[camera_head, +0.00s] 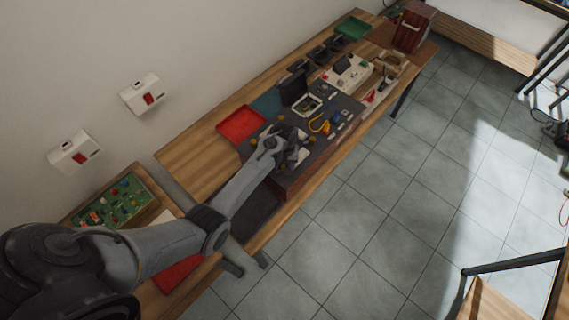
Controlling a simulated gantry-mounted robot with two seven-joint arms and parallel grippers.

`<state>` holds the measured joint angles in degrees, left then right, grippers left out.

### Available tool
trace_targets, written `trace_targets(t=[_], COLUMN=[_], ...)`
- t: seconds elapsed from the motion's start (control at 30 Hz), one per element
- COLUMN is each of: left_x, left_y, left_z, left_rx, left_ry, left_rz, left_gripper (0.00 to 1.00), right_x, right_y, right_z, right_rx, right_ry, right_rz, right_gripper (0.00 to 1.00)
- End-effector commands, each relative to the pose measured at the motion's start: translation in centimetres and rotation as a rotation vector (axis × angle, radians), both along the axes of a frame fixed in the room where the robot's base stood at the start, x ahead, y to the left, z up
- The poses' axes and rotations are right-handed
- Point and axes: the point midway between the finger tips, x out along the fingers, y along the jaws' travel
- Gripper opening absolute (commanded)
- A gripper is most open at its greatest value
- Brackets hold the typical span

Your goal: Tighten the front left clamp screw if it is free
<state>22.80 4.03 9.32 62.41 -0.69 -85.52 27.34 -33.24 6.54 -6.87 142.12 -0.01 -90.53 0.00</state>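My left arm comes in from the lower left, and its gripper (291,150) is over the near part of a dark work board (285,182) on the wooden bench. Several small yellowish knobs show around the gripper, one (281,117) just beyond it. I cannot tell which of them, if any, is the front left clamp screw, or whether it is free. The gripper and wrist hide part of this area. The fingers are too small to tell if they are open or touching anything. My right gripper is out of view.
A red tray (241,124) and a green tray (353,28) lie on the bench (190,153). A white device (347,74) stands farther along, with a dark red box (414,27) at the far end. A green circuit board (115,203) lies nearer. The tiled floor at right is mostly clear.

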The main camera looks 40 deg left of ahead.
Motion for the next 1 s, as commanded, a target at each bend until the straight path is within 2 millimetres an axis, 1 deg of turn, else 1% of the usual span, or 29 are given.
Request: trace_targets(t=[0.03, 0.3, 0.47, 0.67, 0.87, 1.0], left_x=[0.0, 0.0, 0.0, 0.0, 0.0, 0.0], left_y=[0.0, 0.0, 0.0, 0.0, 0.0, 0.1], left_z=[0.0, 0.0, 0.1, 0.2, 0.3, 0.4], left_rx=[0.000, 0.000, 0.000, 0.000, 0.000, 0.000], left_ry=[0.000, 0.000, 0.000, 0.002, 0.002, 0.001], left_rz=[0.000, 0.000, -0.004, -0.047, -0.158, -0.274], left_gripper=[0.42, 0.01, 0.00, 0.00, 0.00, 0.00], right_x=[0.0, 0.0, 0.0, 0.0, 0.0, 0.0], right_y=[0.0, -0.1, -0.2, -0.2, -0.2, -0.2], right_z=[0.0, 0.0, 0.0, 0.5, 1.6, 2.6], right_rx=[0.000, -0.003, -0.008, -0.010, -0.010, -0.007], right_ry=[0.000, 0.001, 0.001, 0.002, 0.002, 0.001], right_rz=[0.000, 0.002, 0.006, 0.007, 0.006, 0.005], right_gripper=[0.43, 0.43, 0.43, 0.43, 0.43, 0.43])
